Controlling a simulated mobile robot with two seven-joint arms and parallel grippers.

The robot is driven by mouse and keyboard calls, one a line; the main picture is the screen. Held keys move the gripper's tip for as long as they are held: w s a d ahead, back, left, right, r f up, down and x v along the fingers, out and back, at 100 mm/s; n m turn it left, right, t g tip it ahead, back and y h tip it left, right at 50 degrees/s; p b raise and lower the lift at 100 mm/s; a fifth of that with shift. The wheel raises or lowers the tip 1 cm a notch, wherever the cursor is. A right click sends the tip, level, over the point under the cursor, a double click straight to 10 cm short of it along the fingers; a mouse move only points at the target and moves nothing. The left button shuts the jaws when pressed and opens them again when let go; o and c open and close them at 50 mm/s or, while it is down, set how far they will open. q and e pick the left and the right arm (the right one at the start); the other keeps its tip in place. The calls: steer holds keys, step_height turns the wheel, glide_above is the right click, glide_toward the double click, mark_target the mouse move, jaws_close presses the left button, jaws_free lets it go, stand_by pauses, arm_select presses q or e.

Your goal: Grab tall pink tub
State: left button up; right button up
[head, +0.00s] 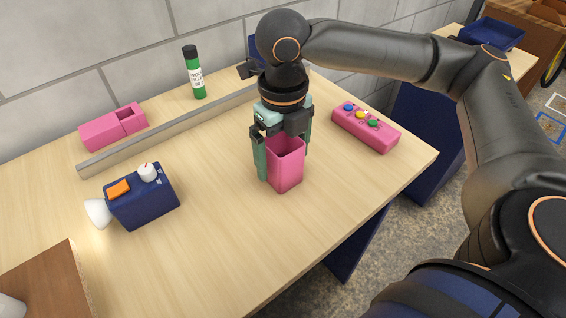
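The tall pink tub (285,171) stands upright near the middle of the table, its open top facing up. My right gripper (284,160) points down over it from above. One green finger is along the tub's left side, and the other is on its far right side, partly hidden. The tub fills most of the space between the fingers. I cannot tell whether both fingers press on it. The tub's base looks to be at the table top, though any small gap cannot be judged. My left gripper is not in view.
On the wooden table (220,235) are a blue box with a white knob (145,200), a pink box (113,128), a green bottle (194,75) and a pink button box (366,128). A grey rail (160,138) runs behind. The table front is clear.

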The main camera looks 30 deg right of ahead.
steer(key=c, duration=1.2)
steer(key=shift+c, duration=0.2)
steer(key=shift+r, duration=0.15)
